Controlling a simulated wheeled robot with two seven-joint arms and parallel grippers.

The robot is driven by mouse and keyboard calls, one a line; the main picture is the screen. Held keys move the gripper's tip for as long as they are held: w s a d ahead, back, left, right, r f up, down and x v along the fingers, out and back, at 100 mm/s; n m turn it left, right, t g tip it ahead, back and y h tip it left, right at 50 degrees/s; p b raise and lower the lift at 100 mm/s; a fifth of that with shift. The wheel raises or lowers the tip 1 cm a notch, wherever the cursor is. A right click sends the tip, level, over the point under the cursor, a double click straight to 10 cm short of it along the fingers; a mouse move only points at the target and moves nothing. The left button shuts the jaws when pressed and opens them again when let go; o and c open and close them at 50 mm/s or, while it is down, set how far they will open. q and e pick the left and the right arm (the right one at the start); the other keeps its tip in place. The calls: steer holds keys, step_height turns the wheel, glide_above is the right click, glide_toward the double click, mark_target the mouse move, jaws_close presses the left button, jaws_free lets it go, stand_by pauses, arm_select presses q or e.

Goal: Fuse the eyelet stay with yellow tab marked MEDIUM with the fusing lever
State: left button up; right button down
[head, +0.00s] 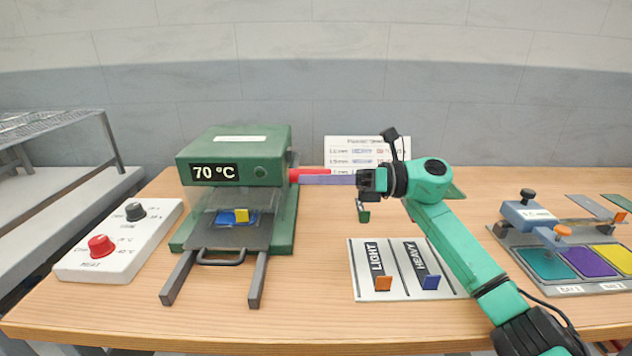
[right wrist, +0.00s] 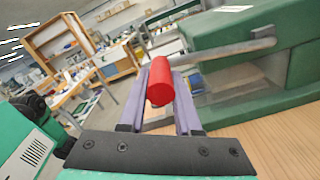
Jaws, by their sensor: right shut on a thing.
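The green press (head: 235,150) shows 70 °C on its front display. A small blue piece (head: 228,218) with a yellow tab (head: 242,215) lies on the press's dark tray (head: 228,238), under the green housing. No marking on the tab can be read. The fusing lever has a red grip (head: 310,173) out at the press's right side. The red grip also shows in the right wrist view (right wrist: 161,80), with a grey lever rod (right wrist: 225,51) running to the press. My right gripper (head: 312,179) is shut on the red grip, which sits between its purple fingers. My left gripper is not in view.
A white control box (head: 120,245) with red and black knobs stands at left. A white board (head: 363,285) marked LIGHT and HEAVY holds orange- and blue-tabbed pieces. A grey station (head: 560,270) with teal, purple and yellow pads is at right. A printed chart (head: 350,148) stands behind.

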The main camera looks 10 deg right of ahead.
steer(key=shift+f, duration=0.2)
stand_by(0.3)
steer(key=c, duration=0.6)
jaws_free()
steer(key=shift+w, duration=0.2)
steer(key=shift+d, duration=0.1)
steer(key=s+d+b, duration=0.2)
steer(key=s+d, duration=0.1)
steer(key=d, duration=1.1)
steer(key=shift+b, duration=0.35)
steer(key=shift+d, duration=0.1)
